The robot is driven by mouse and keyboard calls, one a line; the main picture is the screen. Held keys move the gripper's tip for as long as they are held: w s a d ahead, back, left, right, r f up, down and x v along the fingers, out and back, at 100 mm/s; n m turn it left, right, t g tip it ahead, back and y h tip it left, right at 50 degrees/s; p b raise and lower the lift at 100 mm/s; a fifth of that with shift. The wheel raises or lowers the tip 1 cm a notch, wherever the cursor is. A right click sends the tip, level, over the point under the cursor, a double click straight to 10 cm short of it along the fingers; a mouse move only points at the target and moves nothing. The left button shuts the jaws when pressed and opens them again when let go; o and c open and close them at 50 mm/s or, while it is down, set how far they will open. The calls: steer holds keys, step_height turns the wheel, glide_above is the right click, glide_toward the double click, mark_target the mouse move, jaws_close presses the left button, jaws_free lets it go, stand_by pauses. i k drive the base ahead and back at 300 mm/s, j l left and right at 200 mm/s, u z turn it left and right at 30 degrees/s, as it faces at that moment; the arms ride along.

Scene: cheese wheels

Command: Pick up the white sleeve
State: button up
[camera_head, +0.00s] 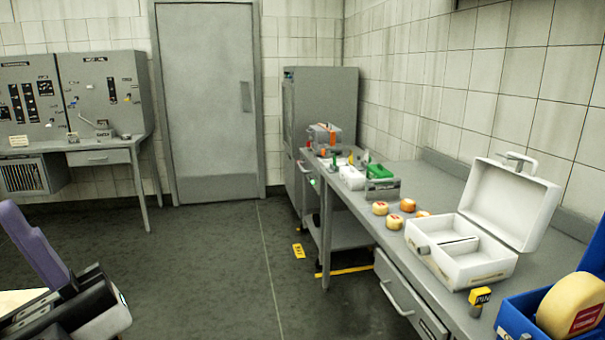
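I cannot make out a thing that is surely the white sleeve. A small white boxy object (352,178) stands on the grey counter (428,182) at mid-length, too small to identify. Nearer, an open white case (470,262) with divided compartments and a raised lid stands on the same counter. Parts of my own arm, black, grey and purple, show at the lower left, well apart from the counter. My gripper's fingertips are not in view.
Several small cheese wheels (394,221) lie left of the case. A green-topped grey box (381,188) stands behind them. A blue crate (512,318) holds a large cheese wheel (572,304) at the lower right. The dark floor (225,275) between my arm and the counter is clear.

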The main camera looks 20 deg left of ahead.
mark_target(354, 180)
steer(key=i+j+u, duration=0.15)
steer(key=i+u, duration=0.15)
steer(key=i, duration=0.25)
steer(key=i+u, duration=0.3)
steer(key=i, duration=0.9)
steer(key=i+l, duration=0.15)
steer(key=i, duration=0.5)
steer(key=i+u, duration=0.1)
steer(key=i, duration=0.6)
steer(key=i+l, duration=0.35)
